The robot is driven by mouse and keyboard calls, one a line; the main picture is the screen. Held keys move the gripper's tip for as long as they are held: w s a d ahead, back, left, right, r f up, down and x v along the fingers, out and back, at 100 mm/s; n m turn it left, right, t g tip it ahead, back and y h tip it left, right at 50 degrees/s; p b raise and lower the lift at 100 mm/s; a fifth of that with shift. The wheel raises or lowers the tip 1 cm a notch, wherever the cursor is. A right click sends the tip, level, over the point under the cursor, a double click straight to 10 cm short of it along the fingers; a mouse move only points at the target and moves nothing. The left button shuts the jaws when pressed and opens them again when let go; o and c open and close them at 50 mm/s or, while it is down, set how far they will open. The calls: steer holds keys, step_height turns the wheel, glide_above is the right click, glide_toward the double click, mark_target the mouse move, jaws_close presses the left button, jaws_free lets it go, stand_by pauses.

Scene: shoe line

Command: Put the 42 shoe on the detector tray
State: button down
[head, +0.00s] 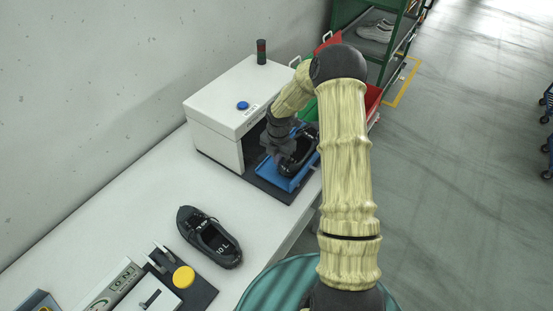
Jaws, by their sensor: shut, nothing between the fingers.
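A black shoe (292,165) lies in the blue detector tray (288,184), in front of the opening of the white detector box (213,149). No size mark can be read on it from here. My gripper (285,151) is at the left side of this shoe, shut and empty; whether it touches the shoe I cannot tell. A second black shoe (212,239), marked "10 L", lies on the white table (165,182) nearer to me. My arm covers the right part of the tray area.
A blue button (242,105) and a dark signal light (261,51) are on the detector. A yellow button (184,277) and a dark panel stand at the front left. Red bins (373,99) and a green rack (397,43) with pale shoes (376,32) are behind.

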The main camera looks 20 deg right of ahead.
steer(key=shift+s+d+f+g, duration=0.15)
steer(key=shift+s+d+f, duration=0.2)
steer(key=shift+d, duration=0.2)
steer(key=shift+s+d+f+g, duration=0.2)
steer(key=shift+s+d, duration=0.2)
steer(key=shift+d, duration=0.15)
steer(key=shift+a, duration=0.65)
steer(key=a+r+b, duration=0.2)
steer(key=a+r, duration=0.2)
steer(key=r, duration=0.7)
steer(key=shift+s+b, duration=0.4)
steer(key=shift+s, duration=0.05)
